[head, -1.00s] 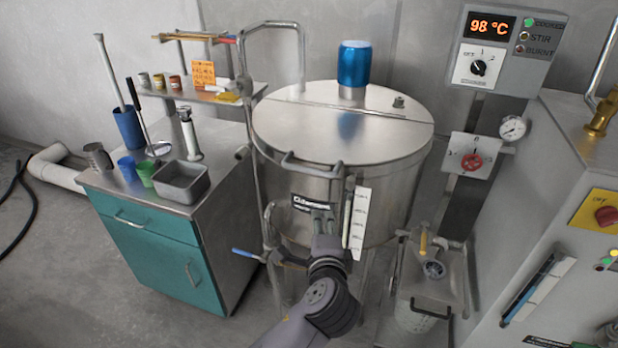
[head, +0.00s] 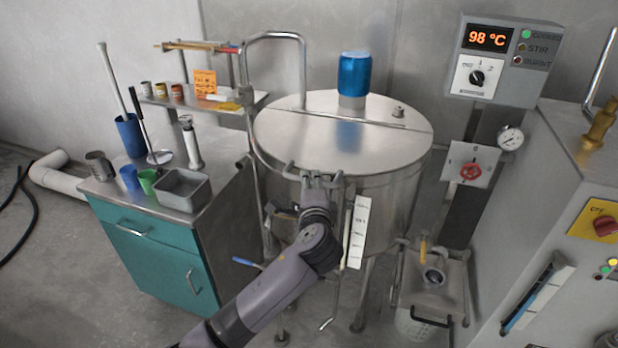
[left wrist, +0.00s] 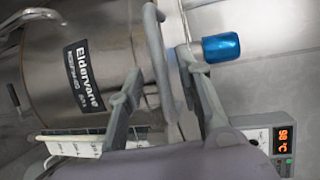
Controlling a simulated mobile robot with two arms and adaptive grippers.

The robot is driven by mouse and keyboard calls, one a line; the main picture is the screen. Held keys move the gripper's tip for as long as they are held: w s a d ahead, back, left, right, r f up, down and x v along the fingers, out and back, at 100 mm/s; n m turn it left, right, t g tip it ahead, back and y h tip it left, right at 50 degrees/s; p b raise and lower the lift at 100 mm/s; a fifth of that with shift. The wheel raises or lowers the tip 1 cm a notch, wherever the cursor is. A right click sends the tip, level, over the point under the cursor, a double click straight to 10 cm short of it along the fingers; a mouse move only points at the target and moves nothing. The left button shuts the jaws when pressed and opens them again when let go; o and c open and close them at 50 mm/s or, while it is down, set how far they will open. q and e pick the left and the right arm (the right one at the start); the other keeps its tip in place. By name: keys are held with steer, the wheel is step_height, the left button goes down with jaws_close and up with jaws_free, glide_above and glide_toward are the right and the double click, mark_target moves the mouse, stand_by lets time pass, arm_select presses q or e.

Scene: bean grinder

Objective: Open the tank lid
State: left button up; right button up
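The round steel tank (head: 390,205) stands in the middle of the head view. Its flat lid (head: 300,135) is down, with a curved handle (head: 290,171) at the front edge. My left gripper (head: 322,178) is at this handle, with its arm coming up from below. In the left wrist view, the gripper's fingers (left wrist: 160,66) are apart, and the handle bar (left wrist: 156,50) appears between them. I cannot tell whether either finger touches the bar. The tank's black label (left wrist: 83,76) shows at the left there. My right gripper is not in view.
A blue motor (head: 354,75) stands on the rear of the tank top. A teal cabinet (head: 160,260) with cups and a metal tray is at left. A control box (head: 500,60) reading 98 °C and a grey machine (head: 560,200) are at right. A gauge strip (head: 357,232) hangs beside my gripper.

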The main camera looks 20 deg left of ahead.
arm_select(q)
steer(key=shift+x, duration=1.6)
steer(key=shift+c, duration=0.4)
steer(key=shift+f, duration=0.1)
jaws_close()
